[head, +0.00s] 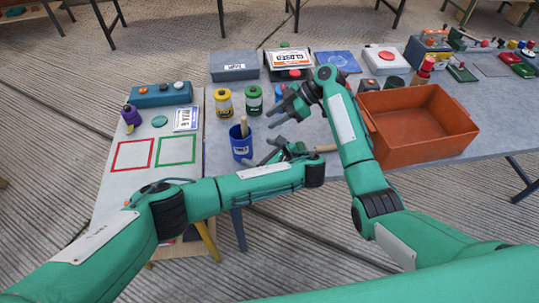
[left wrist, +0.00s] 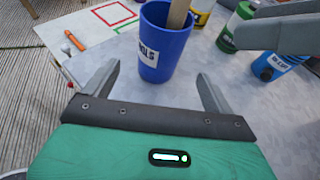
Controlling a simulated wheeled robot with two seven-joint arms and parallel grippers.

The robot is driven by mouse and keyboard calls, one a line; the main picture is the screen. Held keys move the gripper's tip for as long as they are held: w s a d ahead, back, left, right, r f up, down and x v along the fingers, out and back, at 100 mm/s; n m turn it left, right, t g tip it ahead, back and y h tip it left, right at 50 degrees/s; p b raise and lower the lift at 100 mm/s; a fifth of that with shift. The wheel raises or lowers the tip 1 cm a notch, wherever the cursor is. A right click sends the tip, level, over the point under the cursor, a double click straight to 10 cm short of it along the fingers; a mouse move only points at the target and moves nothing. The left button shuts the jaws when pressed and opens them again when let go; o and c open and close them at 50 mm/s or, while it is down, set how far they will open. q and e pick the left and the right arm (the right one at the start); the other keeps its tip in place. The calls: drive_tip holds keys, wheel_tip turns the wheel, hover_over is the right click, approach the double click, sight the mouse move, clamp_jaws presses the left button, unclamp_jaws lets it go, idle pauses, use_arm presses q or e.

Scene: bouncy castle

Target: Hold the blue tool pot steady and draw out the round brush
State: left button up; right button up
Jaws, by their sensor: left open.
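The blue tool pot (head: 241,150) stands upright near the front edge of the grey table. It also shows in the left wrist view (left wrist: 164,47), with a white label. One wooden handle, the round brush (head: 243,127), sticks up from it; its head is hidden inside. In the left wrist view the handle (left wrist: 178,13) is cut off at the top. My left gripper (head: 272,154) is open, just right of the pot, its fingers (left wrist: 157,73) pointing at it without enclosing it. My right gripper (head: 276,111) is open and empty, above and right of the pot.
A yellow jar (head: 223,103) and a green jar (head: 254,100) stand behind the pot. A blue bottle (left wrist: 270,65) is near my right gripper. A wooden handle (head: 326,148) lies beside my left wrist. An orange crate (head: 425,148) stands right.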

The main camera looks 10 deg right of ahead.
sight(242, 145)
use_arm(q)
drive_tip(key=x, duration=1)
drive_tip(key=shift+d, duration=0.1)
